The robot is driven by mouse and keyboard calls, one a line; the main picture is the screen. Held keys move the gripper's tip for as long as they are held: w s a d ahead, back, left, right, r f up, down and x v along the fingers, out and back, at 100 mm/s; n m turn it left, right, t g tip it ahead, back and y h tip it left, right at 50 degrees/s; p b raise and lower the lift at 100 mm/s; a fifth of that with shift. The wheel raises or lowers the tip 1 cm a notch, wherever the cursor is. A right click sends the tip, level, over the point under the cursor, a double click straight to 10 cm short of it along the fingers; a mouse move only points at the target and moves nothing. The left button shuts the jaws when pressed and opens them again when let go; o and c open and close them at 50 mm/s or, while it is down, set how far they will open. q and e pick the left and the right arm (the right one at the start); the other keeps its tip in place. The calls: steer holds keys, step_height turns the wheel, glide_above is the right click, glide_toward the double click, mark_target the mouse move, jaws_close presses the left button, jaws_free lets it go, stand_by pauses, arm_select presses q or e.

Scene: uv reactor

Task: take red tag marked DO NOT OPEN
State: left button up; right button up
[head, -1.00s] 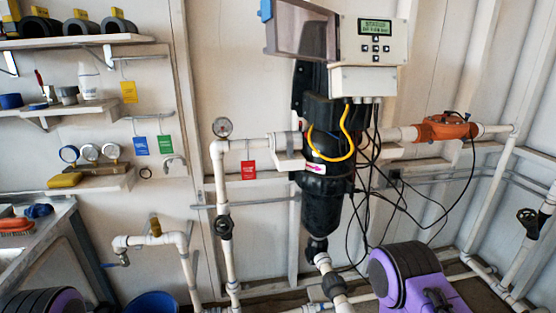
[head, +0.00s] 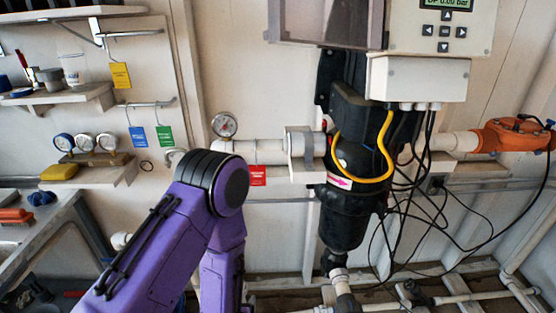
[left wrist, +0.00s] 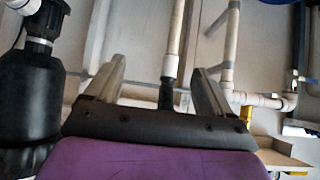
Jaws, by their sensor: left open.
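A red tag (head: 258,175) hangs from the white horizontal pipe left of the black reactor vessel in the head view. It carries pale print too small to read. My left arm's purple links rise just left of and below the tag, and its gripper is hidden in that view. In the left wrist view my left gripper (left wrist: 160,68) is open with its two fingers apart and nothing held between them. A pale vertical pipe lies beyond the gap. I cannot make out the red tag there. My right gripper is not in view.
The black reactor vessel (head: 347,215) with a yellow cable (head: 385,150) stands right of the tag. A pressure gauge (head: 224,124) sits above the pipe. Yellow (head: 120,75), blue (head: 138,139) and green (head: 165,136) tags hang on wall rails left. Loose black cables hang at the right.

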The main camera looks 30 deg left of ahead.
arm_select(q)
steer(key=w+r+t+y+p, duration=0.1)
steer(key=w+r+t, duration=0.15)
steer(key=r, duration=0.35)
steer(key=w+r+t+p, duration=0.1)
steer(key=w+r, duration=0.3)
steer(key=r, duration=0.2)
steer(key=t+y+p, duration=0.2)
steer(key=t+y, duration=0.1)
steer(key=y, duration=0.1)
glide_toward(257, 169)
steer(key=shift+n, duration=0.3)
steer(key=p+x, duration=0.1)
steer(key=x, duration=0.2)
steer(key=r+p+x, duration=0.1)
steer(key=p+x, duration=0.1)
steer(key=x, duration=0.2)
steer(key=shift+w+a+r, duration=0.1)
steer(key=shift+w+r, duration=0.05)
steer(key=shift+r, duration=0.1)
steer(key=shift+w+a+f, duration=0.15)
steer(key=shift+w+a, duration=0.05)
steer(key=shift+s+d, duration=0.1)
steer(key=shift+d, duration=0.05)
steer(key=c, duration=1.1)
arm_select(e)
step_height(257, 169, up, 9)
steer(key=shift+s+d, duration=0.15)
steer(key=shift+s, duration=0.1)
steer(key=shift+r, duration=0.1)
